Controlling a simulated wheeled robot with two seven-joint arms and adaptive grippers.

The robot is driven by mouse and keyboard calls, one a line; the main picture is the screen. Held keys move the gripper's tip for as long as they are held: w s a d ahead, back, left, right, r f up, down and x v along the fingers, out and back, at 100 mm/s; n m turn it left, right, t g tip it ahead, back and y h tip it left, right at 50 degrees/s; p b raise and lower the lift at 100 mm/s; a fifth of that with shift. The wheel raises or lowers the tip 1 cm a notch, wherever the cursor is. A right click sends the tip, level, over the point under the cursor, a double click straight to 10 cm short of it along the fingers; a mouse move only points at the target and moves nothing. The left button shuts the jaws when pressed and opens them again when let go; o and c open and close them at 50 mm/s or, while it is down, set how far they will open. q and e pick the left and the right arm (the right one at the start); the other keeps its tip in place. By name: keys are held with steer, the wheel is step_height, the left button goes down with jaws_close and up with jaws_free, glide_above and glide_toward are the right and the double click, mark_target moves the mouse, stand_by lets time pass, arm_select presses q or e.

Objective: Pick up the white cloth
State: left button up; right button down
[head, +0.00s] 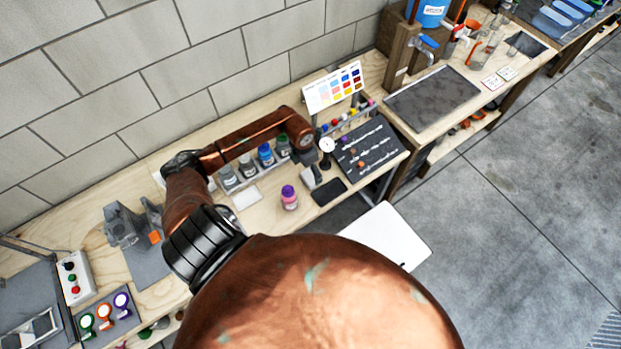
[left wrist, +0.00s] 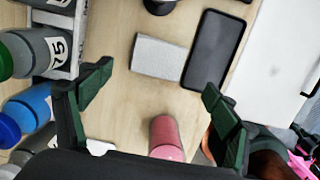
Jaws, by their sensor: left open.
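A pale grey-white rectangle, which looks like the folded white cloth, lies flat on the wooden bench beside a dark tray; it shows in the left wrist view (left wrist: 157,57) and in the head view (head: 308,179). My left gripper (left wrist: 157,84) is open and empty above the bench. In its wrist view the cloth lies beyond and between the two fingertips, apart from both. In the head view my wrist hides most of the jaws. A flat white square (head: 245,197) also lies by the bottles. My right gripper is in neither view.
A pink bottle with a purple cap (head: 289,197) stands near the cloth. Several bottles (head: 265,155) stand in a row at the back. The dark tray (head: 328,192) adjoins the cloth. A gauge on a stand (head: 326,145) is close behind.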

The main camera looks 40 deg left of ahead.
mark_target(310, 177)
arm_select(q)
step_height(310, 177, down, 2)
steer(key=shift+w, duration=0.1)
steer(key=f, duration=0.2)
steer(key=w+f+p, duration=0.1)
steer(key=f, duration=0.1)
steer(key=shift+a+f, duration=0.1)
steer(key=shift+f, duration=0.3)
steer(key=shift+c, duration=0.3)
steer(key=c, duration=1.2)
steer(key=shift+r, duration=0.1)
